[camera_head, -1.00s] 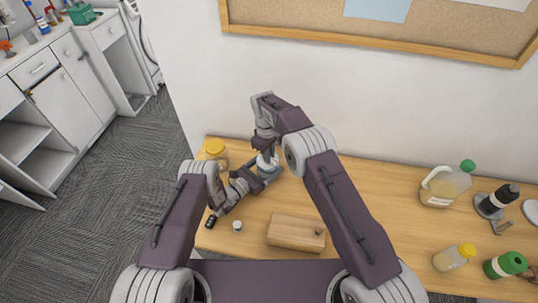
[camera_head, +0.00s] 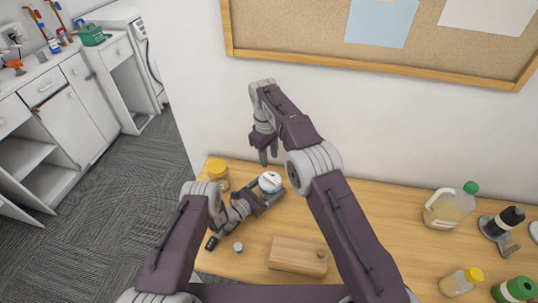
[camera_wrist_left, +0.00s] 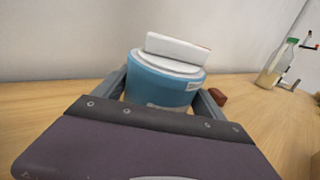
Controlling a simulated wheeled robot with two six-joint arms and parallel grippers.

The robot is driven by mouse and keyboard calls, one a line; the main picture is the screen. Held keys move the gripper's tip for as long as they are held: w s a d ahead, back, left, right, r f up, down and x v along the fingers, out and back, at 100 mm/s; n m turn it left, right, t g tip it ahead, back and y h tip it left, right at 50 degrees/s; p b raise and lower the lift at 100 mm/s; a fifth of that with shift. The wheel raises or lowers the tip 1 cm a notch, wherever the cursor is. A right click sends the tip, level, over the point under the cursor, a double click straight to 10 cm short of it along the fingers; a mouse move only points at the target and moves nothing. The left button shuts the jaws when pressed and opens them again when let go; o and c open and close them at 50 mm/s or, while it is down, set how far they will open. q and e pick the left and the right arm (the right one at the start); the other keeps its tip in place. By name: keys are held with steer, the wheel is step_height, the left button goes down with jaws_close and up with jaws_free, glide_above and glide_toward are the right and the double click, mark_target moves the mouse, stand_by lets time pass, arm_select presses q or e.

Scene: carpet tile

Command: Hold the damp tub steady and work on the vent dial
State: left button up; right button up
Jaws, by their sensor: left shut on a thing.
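The damp tub (camera_head: 264,189) is a small blue tub with a white lid, standing on the wooden table near the wall. In the left wrist view the tub (camera_wrist_left: 160,84) sits between the two fingers of my left gripper, which is shut on its sides. The vent dial (camera_wrist_left: 178,48) is a white raised bar on top of the lid; it also shows in the head view (camera_head: 270,180). My right gripper (camera_head: 269,156) hangs above the tub, pointing down, apart from the dial. Its two fingers are apart with nothing between them.
A yellow-lidded jar (camera_head: 218,175) stands just left of the tub. A wooden block (camera_head: 298,256) and a small white-topped item (camera_head: 238,248) lie in front. A green-capped jug (camera_head: 449,207) and several bottles stand at the right. The table between is clear.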

stand_by(0.4)
arm_select(q)
steer(key=o, duration=1.6)
steer(key=shift+c, duration=0.2)
